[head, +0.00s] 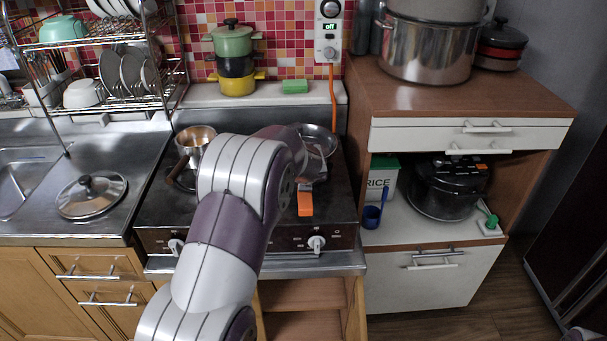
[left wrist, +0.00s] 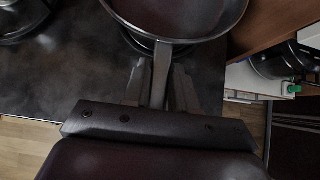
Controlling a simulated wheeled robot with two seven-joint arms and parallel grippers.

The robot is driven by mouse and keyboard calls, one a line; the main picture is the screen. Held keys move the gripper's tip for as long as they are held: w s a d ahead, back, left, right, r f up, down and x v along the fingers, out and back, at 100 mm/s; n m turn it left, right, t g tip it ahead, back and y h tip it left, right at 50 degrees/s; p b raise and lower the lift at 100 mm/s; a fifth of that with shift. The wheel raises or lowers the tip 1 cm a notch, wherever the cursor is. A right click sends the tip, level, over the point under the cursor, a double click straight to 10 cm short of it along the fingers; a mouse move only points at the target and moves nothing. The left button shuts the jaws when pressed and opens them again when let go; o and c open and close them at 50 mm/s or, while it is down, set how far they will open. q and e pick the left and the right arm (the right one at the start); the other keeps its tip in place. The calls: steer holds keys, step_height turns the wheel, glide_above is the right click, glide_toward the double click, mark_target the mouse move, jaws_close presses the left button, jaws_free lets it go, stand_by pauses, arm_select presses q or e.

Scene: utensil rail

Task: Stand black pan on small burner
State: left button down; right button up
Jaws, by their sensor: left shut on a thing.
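The black pan (left wrist: 185,14) shows at the top of the left wrist view, with a dark inside, a grey rim and a straight handle (left wrist: 161,78) pointing toward me. My left gripper (left wrist: 160,70) is shut on that handle. A dark burner edge (left wrist: 137,42) shows under the near side of the pan; I cannot tell whether the pan touches it. In the head view, the pan's round rim (head: 322,134) shows at the right rear of the stove, and my arm hides the gripper and much of the pan.
A copper-coloured pot (head: 196,137) stands at the stove's left rear. An orange block (head: 305,204) shows near its front right. A lid (head: 91,195) lies on the left counter. A wooden cabinet (head: 440,100) rises to the right, close beside the stove.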

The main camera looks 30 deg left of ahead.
arm_select(q)
steer(key=shift+f, duration=0.3)
steer(key=c, duration=0.9)
jaws_free()
